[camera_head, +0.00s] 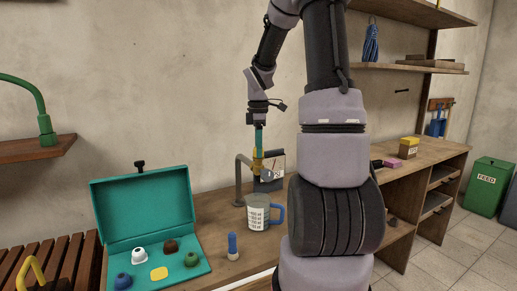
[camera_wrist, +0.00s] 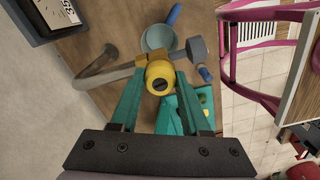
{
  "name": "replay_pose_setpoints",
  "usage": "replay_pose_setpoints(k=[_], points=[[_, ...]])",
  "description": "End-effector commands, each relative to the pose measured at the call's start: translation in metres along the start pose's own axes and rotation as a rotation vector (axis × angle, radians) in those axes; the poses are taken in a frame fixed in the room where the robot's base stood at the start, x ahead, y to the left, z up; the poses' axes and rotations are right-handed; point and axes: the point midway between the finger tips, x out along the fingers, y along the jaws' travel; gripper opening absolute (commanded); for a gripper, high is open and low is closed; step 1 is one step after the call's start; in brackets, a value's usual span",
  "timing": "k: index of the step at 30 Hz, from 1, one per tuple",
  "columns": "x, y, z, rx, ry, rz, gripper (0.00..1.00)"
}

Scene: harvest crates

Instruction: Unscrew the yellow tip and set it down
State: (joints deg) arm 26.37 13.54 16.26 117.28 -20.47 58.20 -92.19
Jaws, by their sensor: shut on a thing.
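The yellow tip (camera_wrist: 160,78) sits at the upper end of a bent grey-brown pipe (camera_wrist: 105,77) that stands on the workbench. Its rounded end with a dark slot faces the wrist camera. My gripper (camera_wrist: 161,72) has its teal fingers closed on either side of the tip. In the head view my gripper (camera_head: 258,150) points straight down over the tip (camera_head: 257,164), and the pipe (camera_head: 238,180) stands just left of it. A grey round part (camera_wrist: 197,50) shows beside the tip. I cannot tell whether the tip is still threaded on.
A grey mug with a blue handle (camera_head: 258,214) stands close in front of the pipe. A blue-topped small item (camera_head: 233,246) stands nearer. An open teal case (camera_head: 141,208) with several coloured knobs is at left. A dial device (camera_head: 279,165) stands behind. Bare wood (camera_head: 208,208) lies between case and mug.

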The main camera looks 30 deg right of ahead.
Motion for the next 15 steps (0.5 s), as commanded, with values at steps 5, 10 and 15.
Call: replay_pose_setpoints(k=[5, 10, 15], points=[[-0.0002, 0.0002, 0.0001, -0.020, 0.000, 0.001, 0.00], [-0.0003, 0.0003, 0.0003, -0.061, 0.000, 0.001, 0.00], [-0.0004, 0.0004, 0.0004, -0.168, 0.000, 0.001, 0.00]])
